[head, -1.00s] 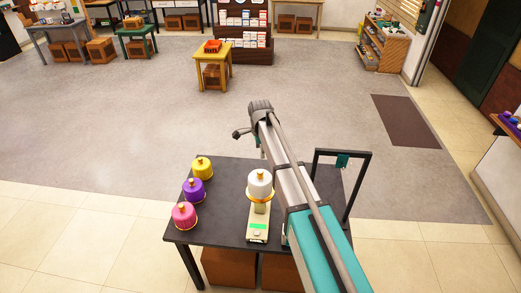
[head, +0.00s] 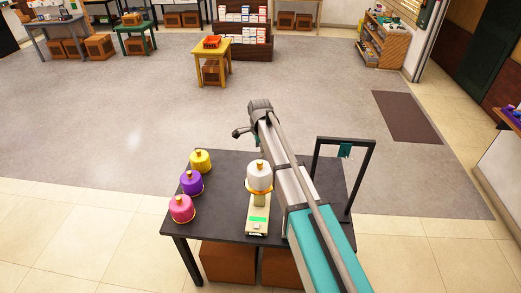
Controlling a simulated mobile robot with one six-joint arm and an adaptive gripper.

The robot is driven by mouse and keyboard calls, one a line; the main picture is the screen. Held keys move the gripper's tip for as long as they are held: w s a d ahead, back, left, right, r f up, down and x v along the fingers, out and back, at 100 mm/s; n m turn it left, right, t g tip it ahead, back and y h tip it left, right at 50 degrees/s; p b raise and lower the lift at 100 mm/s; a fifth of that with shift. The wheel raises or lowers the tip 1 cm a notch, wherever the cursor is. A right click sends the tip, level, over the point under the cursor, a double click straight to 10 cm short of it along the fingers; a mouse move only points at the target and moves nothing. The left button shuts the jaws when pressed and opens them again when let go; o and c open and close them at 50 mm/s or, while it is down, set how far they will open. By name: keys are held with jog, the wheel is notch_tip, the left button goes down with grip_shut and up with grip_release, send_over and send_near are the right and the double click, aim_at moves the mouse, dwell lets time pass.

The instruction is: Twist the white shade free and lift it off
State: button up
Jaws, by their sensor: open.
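The white shade (head: 259,174) is a dome with a gold knob and gold rim. It sits upright on a cream stand (head: 257,219) with a small green display, on the dark table. My arm passes just right of it. A small dark end part, which I take for my gripper (head: 240,132), shows beyond the table's far edge, up and left of the shade. It is apart from the shade and holds nothing that I can see. Its fingers are too small to make out clearly.
Yellow (head: 200,160), purple (head: 191,182) and pink (head: 182,208) shades stand on the dark table (head: 222,215), left of the stand. A black upright frame (head: 368,172) with a teal piece stands at the table's right. Open floor lies beyond.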

aim_at(260, 162)
jog(key=shift+f+b, duration=4)
jog(key=shift+f, duration=0.25)
grip_shut()
jog(key=shift+n, duration=1.9)
